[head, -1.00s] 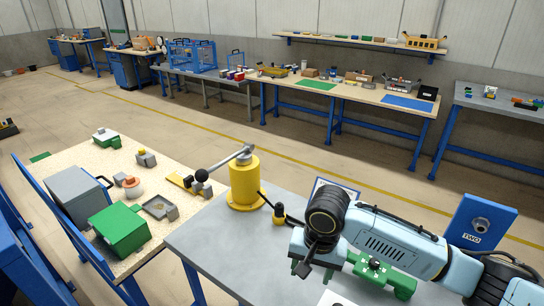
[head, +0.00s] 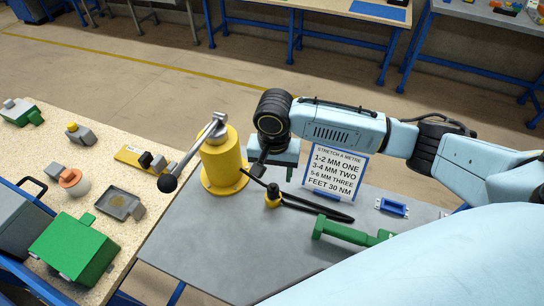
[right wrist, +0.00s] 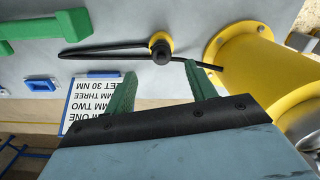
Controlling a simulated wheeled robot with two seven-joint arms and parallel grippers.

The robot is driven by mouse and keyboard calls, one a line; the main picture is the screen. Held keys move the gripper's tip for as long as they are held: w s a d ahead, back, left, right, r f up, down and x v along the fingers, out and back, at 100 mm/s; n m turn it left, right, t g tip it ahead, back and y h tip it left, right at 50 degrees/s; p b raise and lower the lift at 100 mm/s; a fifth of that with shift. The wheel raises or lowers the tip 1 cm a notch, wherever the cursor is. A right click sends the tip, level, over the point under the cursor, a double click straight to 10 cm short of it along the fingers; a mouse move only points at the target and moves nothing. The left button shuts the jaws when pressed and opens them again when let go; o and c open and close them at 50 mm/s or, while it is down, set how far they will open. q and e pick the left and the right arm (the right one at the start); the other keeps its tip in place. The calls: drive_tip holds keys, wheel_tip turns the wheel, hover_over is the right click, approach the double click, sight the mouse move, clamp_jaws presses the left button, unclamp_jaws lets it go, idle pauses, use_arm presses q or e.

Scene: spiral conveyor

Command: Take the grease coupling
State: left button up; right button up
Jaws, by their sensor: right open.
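The grease coupling (head: 273,196), a small yellow and black fitting with black hose, sits on the grey table beside the yellow grease pump (head: 220,165). In the right wrist view the coupling (right wrist: 160,45) shows round, with hose running left and toward the pump (right wrist: 240,70). My right gripper (head: 260,168) is just behind the coupling in the head view, its fingertips partly hidden. In the wrist view its two green fingers (right wrist: 160,80) are apart and empty; the coupling lies beyond the tips, roughly between them, not touched. My left gripper is not in view.
A sign (head: 335,172) stands behind the hose. A green tool (head: 345,232) and a small blue block (head: 393,207) lie to the right. The pump's lever (head: 190,160) reaches left. The front of the grey table (head: 215,245) is bare. A speckled bench (head: 100,165) stands left.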

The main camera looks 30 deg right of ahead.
sight(273, 187)
wheel_tip(273, 187, down, 8)
drive_tip(key=shift+w+b, duration=0.1)
drive_tip(key=shift+b, duration=0.2)
drive_tip(key=c, duration=1.2)
drive_tip(key=shift+r, duration=0.1)
drive_tip(key=shift+r, duration=0.1)
drive_tip(key=shift+r+p, duration=1.3)
drive_tip(key=shift+p, duration=0.5)
